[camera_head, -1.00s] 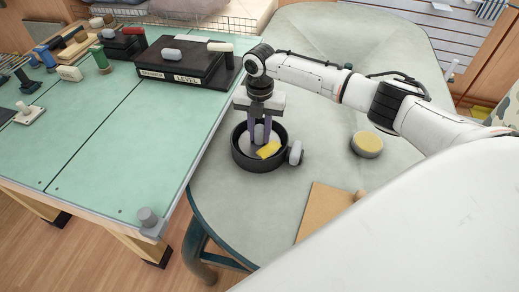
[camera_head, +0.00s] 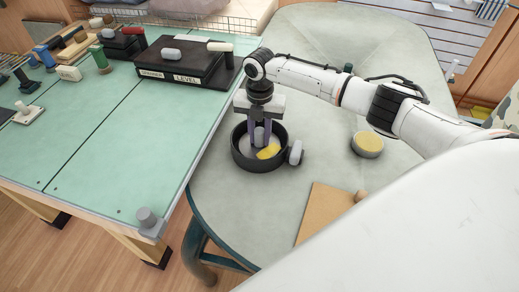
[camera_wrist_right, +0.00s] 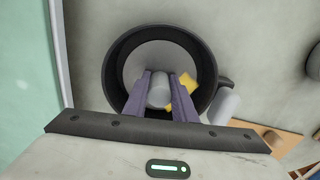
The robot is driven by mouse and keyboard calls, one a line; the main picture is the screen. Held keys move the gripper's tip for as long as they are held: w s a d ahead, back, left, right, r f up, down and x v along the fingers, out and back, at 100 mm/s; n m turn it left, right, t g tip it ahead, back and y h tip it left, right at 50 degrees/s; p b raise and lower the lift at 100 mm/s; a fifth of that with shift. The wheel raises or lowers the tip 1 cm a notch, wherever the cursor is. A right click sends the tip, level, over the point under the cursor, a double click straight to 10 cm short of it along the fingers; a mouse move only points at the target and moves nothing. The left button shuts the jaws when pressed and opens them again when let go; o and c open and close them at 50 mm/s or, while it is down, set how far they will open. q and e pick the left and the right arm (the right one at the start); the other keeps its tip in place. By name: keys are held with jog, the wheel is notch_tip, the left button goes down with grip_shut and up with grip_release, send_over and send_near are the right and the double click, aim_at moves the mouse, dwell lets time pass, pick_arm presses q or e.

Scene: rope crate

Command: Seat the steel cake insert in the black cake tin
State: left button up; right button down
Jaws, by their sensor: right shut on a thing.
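The black cake tin (camera_head: 262,166) stands on the grey table, and its round rim (camera_wrist_right: 112,88) fills the middle of the right wrist view. The steel cake insert (camera_head: 246,146) is a grey disc with an upright rounded knob. In the right wrist view the disc (camera_wrist_right: 140,66) shows inside the ring of the tin's wall. My right gripper (camera_head: 259,138) points down over the tin. Its purple fingers (camera_wrist_right: 159,92) are shut on the insert's knob. I cannot tell whether the disc touches the tin's floor. My left gripper is not in view.
A yellow piece (camera_head: 268,152) lies within the tin's rim at the right, partly hidden by a finger. A grey-capped handle (camera_head: 295,153) stands at the tin's right side. A round yellow-topped tin (camera_head: 367,144) and a brown board (camera_head: 323,208) lie further right. A green workbench (camera_head: 110,120) is left.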

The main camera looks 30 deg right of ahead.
jog(key=shift+f+b, duration=0.45)
jog(key=shift+f, duration=0.4)
dwell(0.6)
jog(key=c, duration=1.4)
grip_release()
notch_tip(320, 180, up, 10)
jog(key=shift+r, duration=0.15)
